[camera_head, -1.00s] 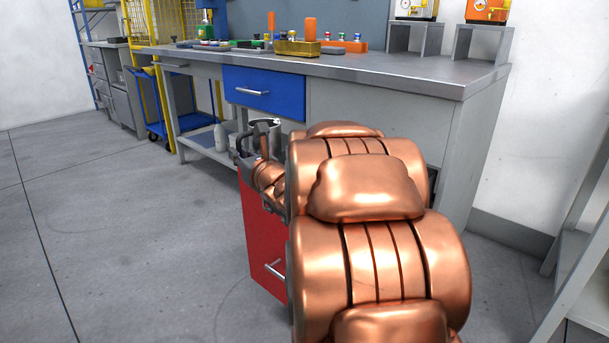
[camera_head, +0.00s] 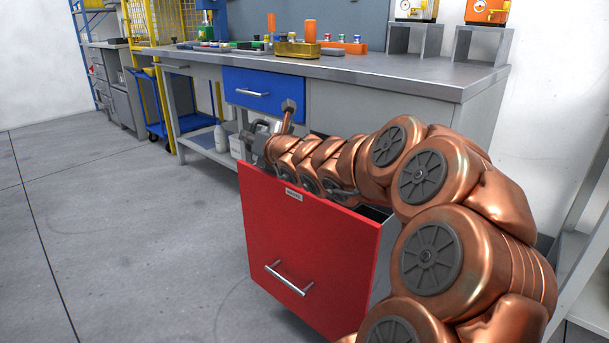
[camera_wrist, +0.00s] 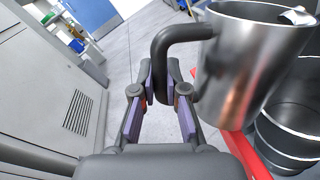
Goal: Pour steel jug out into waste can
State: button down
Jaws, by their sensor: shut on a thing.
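The steel jug (camera_wrist: 245,65) is a shiny metal vessel with a dark handle (camera_wrist: 165,50), large at the upper right of the wrist view. My gripper (camera_wrist: 160,85) is shut on that handle, which stands between its fingers. A small pale piece (camera_wrist: 298,16) shows at the jug's rim; what it is I cannot tell. A black round can (camera_wrist: 285,140) with bright rim lines shows at the right, below and beside the jug, and looks like the waste can. In the head view my gripper (camera_head: 254,142) is above the red drawer's far left end, and the jug is mostly hidden.
The red drawer unit (camera_head: 310,240) stands pulled out before the workbench (camera_head: 390,70). A blue drawer (camera_head: 264,91) is above it. A pale bottle (camera_head: 220,137) stands on the bench's lower shelf. The floor at left is clear.

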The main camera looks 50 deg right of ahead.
aim_at(267, 121)
jog(key=shift+w+d+r+m, duration=0.1)
jog(key=shift+r+m, duration=0.05)
jog(key=shift+m, duration=0.15)
jog(key=shift+d+r+m+b, duration=0.25)
jog(key=shift+d+m+b, duration=0.15)
jog(key=shift+d, duration=0.6)
jog(key=shift+d+r+m+y+p, duration=0.15)
jog(key=shift+r+m+y+p, duration=0.2)
jog(key=shift+p, duration=0.4)
jog(key=p, duration=0.1)
jog(key=d+m+p, duration=0.1)
jog(key=p, duration=0.1)
jog(key=shift+r+m+g, duration=0.25)
jog(key=shift+g, duration=0.05)
jog(key=p, duration=0.2)
jog(key=r+m+p, duration=0.1)
jog(key=p, duration=0.1)
jog(key=shift+d+r+y+p, duration=0.25)
jog(key=shift+d+y+p, duration=0.1)
jog(key=shift+p, duration=0.05)
jog(key=d+m+p, duration=0.1)
jog(key=p, duration=0.2)
jog(key=shift+d+m, duration=0.1)
jog(key=shift+m, duration=0.2)
jog(key=shift+d+m+y+p, duration=0.4)
jog(key=shift+d+m+p, duration=0.25)
jog(key=shift+p, duration=0.9)
